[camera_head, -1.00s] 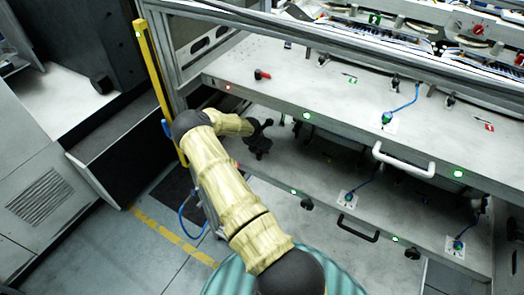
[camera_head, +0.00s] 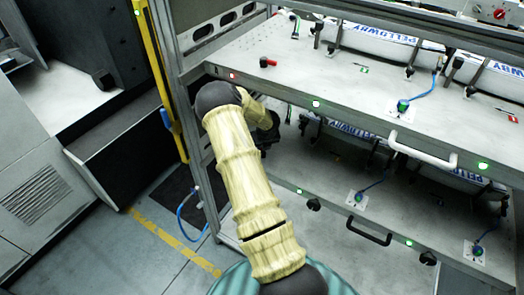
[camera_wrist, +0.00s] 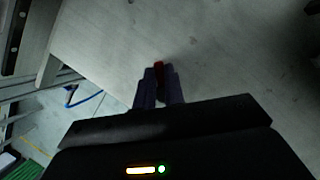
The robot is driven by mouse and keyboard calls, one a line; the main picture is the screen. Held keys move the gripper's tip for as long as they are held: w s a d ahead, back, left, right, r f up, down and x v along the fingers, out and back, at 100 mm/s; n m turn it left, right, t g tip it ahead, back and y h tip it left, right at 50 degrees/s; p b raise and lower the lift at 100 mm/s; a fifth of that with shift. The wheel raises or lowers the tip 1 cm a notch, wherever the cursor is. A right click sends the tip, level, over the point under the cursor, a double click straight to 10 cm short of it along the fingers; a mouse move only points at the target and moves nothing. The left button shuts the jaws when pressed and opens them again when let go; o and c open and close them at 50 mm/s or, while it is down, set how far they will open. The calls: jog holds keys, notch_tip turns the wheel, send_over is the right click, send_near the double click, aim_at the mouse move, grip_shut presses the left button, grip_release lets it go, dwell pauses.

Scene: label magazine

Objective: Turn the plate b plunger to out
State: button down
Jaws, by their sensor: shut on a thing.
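In the head view my gripper (camera_head: 266,137) is at the left end of the lower plate (camera_head: 325,205), partly behind my forearm. The held plunger is hidden there. No plate letter is readable.
A white handle (camera_head: 422,152) is on the upper plate's front and a black handle (camera_head: 368,231) on the lower plate's. White label packs (camera_head: 375,42) stand at the back. A yellow post (camera_head: 157,75) rises at the left. The floor before the rack is clear.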

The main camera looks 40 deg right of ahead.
jog(key=shift+s+f+n+y+b, duration=0.15)
jog(key=shift+n+y+b, duration=0.4)
jog(key=shift+n, duration=0.65)
jog(key=c, duration=1.5)
grip_release()
jog(key=shift+a, duration=0.1)
